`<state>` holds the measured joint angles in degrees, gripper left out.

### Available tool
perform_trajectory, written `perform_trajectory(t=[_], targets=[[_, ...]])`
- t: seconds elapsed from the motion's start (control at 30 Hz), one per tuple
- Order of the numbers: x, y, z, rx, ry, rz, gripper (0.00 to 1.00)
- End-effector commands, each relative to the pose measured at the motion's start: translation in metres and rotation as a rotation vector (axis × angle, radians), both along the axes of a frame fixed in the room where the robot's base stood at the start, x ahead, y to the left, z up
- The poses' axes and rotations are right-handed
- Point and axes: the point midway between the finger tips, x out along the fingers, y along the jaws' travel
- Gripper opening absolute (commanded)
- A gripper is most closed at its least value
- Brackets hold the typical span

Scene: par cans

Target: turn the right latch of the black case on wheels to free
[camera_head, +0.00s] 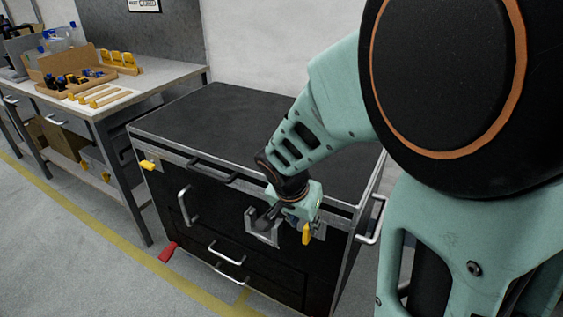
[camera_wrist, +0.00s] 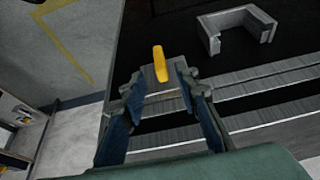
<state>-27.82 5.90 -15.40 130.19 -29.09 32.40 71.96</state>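The black case on wheels (camera_head: 225,115) stands ahead with its front facing me. Its right latch (camera_head: 306,234) has a yellow lever on a grey plate, and the lever points down. In the wrist view the yellow lever (camera_wrist: 160,63) shows between and just past the fingertips. My gripper (camera_head: 302,219) is at the front of the case, right above the lever. In the wrist view my gripper (camera_wrist: 157,80) is open, with one finger on each side of the lever and gaps between. I cannot tell whether the fingertips touch the plate. The left latch (camera_head: 149,165) has a yellow lever lying nearly level.
A grey bracket (camera_head: 262,226) sticks out of the case front just left of the gripper. Silver handles (camera_head: 185,205) are on the front, and a side handle (camera_head: 373,220) is at the right. A workbench (camera_head: 125,90) stands left. A red pedal (camera_head: 168,251) is near the floor.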

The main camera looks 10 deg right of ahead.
Motion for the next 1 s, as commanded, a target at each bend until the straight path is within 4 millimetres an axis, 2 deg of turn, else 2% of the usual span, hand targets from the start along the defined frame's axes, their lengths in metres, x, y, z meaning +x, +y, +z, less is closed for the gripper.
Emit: perform_trajectory(t=[0.03,0.2,0.4,0.8,1.0], targets=[[0.003,-0.003,-0.014,-0.002,0.003,-0.002,0.29],[0.013,-0.011,-0.043,-0.002,0.003,-0.002,0.29],[0.021,-0.016,-0.063,-0.002,0.0,0.001,0.29],[0.024,-0.017,-0.068,-0.001,-0.002,0.001,0.28],[0.024,-0.017,-0.068,-0.001,-0.002,0.001,0.06]])
